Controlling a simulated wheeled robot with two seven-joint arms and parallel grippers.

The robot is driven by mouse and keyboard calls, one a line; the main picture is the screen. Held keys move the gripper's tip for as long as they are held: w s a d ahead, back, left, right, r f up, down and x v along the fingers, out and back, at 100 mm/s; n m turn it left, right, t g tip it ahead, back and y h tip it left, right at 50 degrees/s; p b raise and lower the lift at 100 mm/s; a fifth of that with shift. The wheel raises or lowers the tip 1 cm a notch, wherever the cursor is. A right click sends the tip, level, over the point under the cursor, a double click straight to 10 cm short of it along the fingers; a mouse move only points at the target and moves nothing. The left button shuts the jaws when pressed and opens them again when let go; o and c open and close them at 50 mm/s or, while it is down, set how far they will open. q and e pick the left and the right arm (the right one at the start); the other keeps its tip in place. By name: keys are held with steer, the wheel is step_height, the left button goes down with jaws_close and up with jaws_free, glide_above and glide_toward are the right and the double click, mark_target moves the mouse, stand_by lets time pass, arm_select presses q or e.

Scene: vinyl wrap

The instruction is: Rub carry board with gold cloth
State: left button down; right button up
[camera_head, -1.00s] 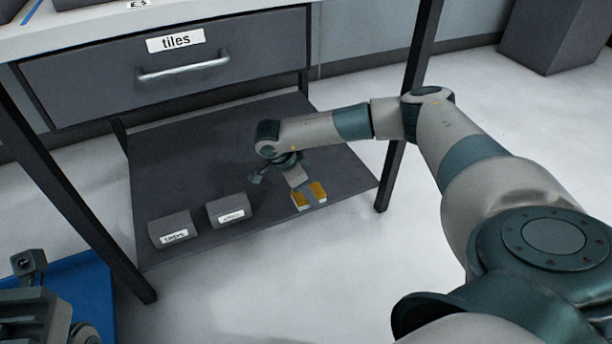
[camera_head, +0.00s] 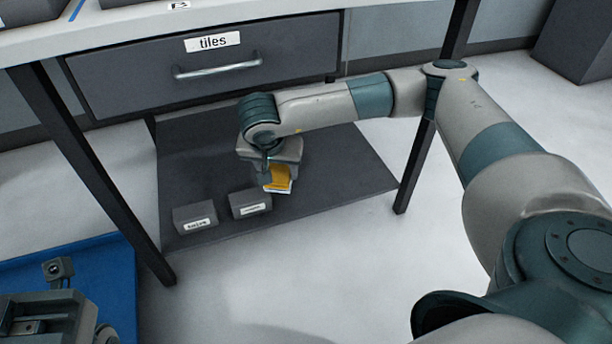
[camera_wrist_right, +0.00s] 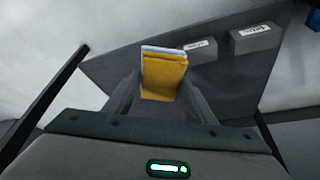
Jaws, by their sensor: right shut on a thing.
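The gold cloth (camera_head: 279,178), a folded yellow piece with a pale edge, is between the fingers of my right gripper (camera_head: 268,180) at the lower shelf's front. In the right wrist view the cloth (camera_wrist_right: 163,75) sits upright between the jaws of my right gripper (camera_wrist_right: 160,95), which is shut on it. A flat blue surface (camera_head: 105,255) lies at the lower left; I cannot tell if it is the carry board. What looks like my left gripper (camera_head: 45,320) is partly in view above it, cut off by the frame, its fingers unclear.
Two small grey labelled blocks, one (camera_head: 195,218) left of the other (camera_head: 250,203), stand on the dark lower shelf (camera_head: 340,175). A drawer (camera_head: 130,82) labelled "tiles" is above. Table legs (camera_head: 100,185) (camera_head: 416,165) flank the shelf. The floor in front is clear.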

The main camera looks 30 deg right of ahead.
steer(key=s+a+r+n+t+y+p, duration=0.1)
steer(key=s+a+r+n+y, duration=0.2)
steer(key=a+r+n, duration=0.4)
step_height(320, 180, up, 3)
steer(key=shift+s+n, duration=0.15)
steer(key=shift+n, duration=0.55)
steer(key=shift+a, duration=0.15)
